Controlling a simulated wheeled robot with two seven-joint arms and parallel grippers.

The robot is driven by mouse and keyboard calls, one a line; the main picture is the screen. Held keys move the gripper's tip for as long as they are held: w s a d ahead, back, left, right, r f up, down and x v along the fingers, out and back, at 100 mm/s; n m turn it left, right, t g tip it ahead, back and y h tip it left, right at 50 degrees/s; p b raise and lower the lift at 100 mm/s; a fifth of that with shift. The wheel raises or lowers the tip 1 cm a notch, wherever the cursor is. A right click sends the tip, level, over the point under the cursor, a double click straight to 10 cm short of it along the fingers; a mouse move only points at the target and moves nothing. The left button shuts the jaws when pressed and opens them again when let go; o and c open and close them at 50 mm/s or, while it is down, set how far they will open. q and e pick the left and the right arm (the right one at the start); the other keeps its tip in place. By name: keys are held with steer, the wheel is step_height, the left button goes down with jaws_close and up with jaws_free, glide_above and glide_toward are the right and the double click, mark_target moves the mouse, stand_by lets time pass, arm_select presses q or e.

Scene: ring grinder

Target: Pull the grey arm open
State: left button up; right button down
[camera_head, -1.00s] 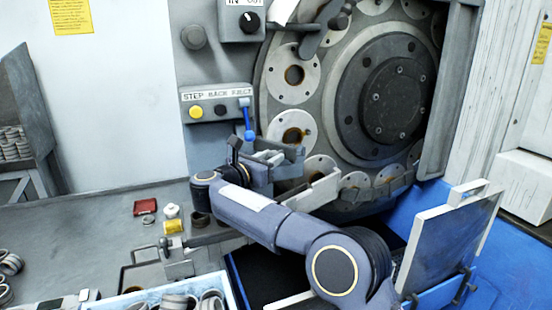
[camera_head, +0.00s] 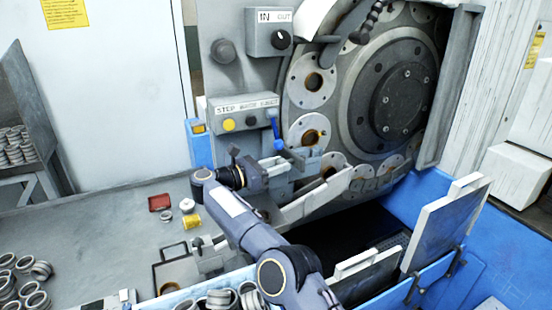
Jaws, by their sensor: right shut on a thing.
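The grey arm (camera_head: 318,196) is a flat pale-grey bar. It slants from the front of the machine up to the right, below the round wheel. My right gripper (camera_head: 276,170) is at the grey parts left of the wheel, just below the blue lever. It is shut on a grey piece that appears to belong to the grey arm. The exact contact is too small and partly hidden to make out. My right forearm covers the area in front of the bar's lower end. My left gripper is not in view.
The blue lever (camera_head: 276,129) hangs from the button panel (camera_head: 244,111) close above my gripper. The flanged wheel (camera_head: 403,97) stands to the right. A blue-edged tray of rings (camera_head: 250,274) lies in front. A yellow piece (camera_head: 192,221) and a red tray (camera_head: 159,202) lie on the bench.

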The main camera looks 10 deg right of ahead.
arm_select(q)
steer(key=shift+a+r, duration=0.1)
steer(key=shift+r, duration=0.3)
arm_select(e)
steer(key=shift+r, duration=0.15)
steer(key=c, duration=1.1)
jaws_free()
